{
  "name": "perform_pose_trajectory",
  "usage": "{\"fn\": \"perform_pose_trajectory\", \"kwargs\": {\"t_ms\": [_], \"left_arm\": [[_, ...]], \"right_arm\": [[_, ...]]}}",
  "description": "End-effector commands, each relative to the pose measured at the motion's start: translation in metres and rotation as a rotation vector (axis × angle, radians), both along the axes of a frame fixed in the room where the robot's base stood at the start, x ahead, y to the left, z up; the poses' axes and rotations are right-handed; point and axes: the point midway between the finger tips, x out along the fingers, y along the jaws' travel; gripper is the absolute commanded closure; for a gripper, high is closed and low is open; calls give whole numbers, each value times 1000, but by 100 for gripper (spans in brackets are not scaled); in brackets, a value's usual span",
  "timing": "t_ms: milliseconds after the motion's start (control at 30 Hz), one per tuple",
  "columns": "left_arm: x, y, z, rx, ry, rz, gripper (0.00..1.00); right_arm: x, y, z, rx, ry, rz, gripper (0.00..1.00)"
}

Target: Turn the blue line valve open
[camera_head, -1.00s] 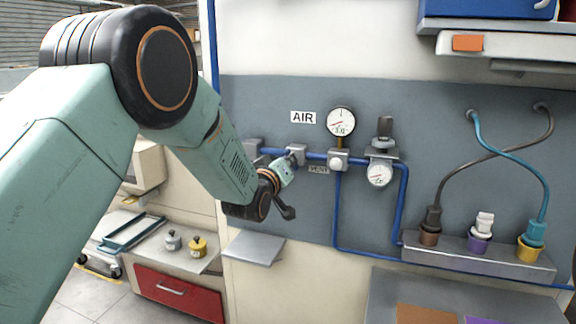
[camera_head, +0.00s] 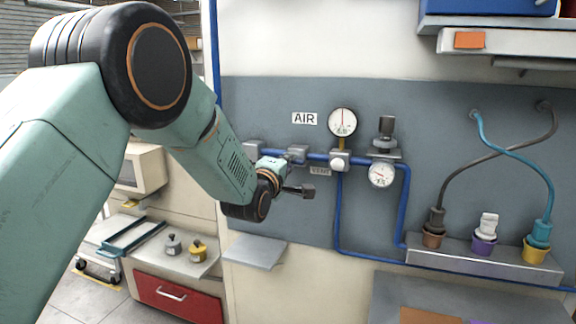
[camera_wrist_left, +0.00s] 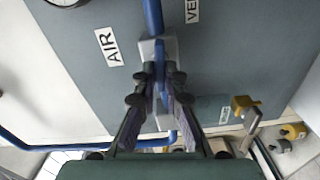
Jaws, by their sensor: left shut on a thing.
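The blue line valve (camera_head: 298,154) is a grey block on the horizontal blue pipe, below the AIR sign. My left gripper (camera_head: 290,164) is at the valve, its fingers small and partly hidden in the head view. In the left wrist view, the valve's grey body (camera_wrist_left: 148,50) sits on the blue pipe, and the dark fingers of the left gripper (camera_wrist_left: 160,78) close on its blue handle (camera_wrist_left: 161,88) from both sides. The upper gauge (camera_head: 343,122) has its red needle pointing straight up. My right gripper is in neither view.
A regulator (camera_head: 387,130) with a lower gauge (camera_head: 381,174) stands to the right on the pipe. Hoses and cables plug into a grey socket strip (camera_head: 480,262) at the lower right. A small grey shelf (camera_head: 254,251) juts out below my left wrist.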

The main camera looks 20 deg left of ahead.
Motion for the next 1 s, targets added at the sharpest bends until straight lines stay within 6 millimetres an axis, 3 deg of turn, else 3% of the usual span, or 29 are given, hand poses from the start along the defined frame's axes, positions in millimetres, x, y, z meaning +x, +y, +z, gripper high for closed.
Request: {"fn": "perform_pose_trajectory", "kwargs": {"t_ms": [300,867,900,1000], "left_arm": [[0,1,-1,-125,4,2,100],[0,1,-1,-153,6,2,100],[0,1,-1,-153,6,2,88],[0,1,-1,-152,6,1,80]], "right_arm": [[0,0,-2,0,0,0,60],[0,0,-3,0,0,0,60],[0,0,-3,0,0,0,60],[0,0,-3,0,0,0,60]]}}
